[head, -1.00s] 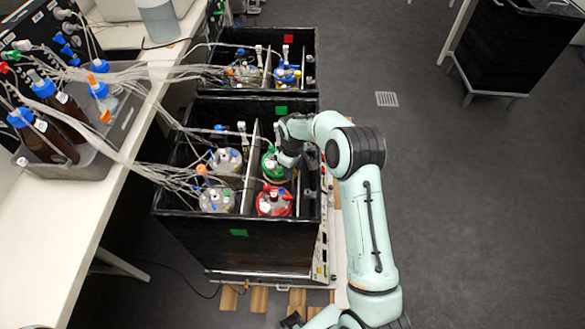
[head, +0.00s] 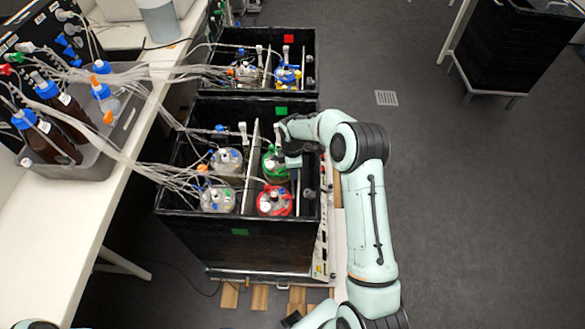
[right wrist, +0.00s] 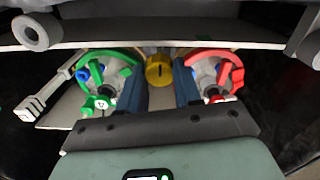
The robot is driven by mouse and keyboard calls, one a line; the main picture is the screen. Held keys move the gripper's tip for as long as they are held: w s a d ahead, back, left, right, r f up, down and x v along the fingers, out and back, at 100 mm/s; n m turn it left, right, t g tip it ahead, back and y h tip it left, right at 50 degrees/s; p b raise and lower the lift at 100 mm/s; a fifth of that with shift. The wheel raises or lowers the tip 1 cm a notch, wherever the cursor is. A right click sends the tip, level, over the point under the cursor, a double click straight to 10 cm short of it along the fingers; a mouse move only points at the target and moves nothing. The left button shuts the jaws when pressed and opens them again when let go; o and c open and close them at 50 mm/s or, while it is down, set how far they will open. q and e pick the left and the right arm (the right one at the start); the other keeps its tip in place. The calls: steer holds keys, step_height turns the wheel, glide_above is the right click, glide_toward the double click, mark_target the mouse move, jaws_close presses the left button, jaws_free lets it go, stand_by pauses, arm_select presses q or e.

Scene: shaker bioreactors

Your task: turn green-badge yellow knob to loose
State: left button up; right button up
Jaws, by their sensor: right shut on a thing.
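The yellow knob (right wrist: 158,72) sits between the two blue-grey fingers of my right gripper (right wrist: 160,80) in the right wrist view. The gripper is shut on it. In the head view my right gripper (head: 294,165) reaches down into the right side of the nearer black box (head: 185,230), beside the green-capped bottle (head: 272,168); the knob is hidden there. That box carries a green badge (head: 281,110) on its back rim and another on its front wall (head: 240,232). My left gripper does not show.
A red-capped bottle (head: 275,203) stands close in front of the gripper, and a divider (head: 251,165) lies to its left. Tubes (head: 140,78) run from the left bench into the boxes. A farther box has a red badge (head: 289,38).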

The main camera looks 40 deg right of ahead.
steer(key=shift+n, duration=0.3)
steer(key=o, duration=1)
steer(key=shift+o, duration=0.2)
step_height(320, 180, up, 14)
steer(key=shift+f, duration=0.25)
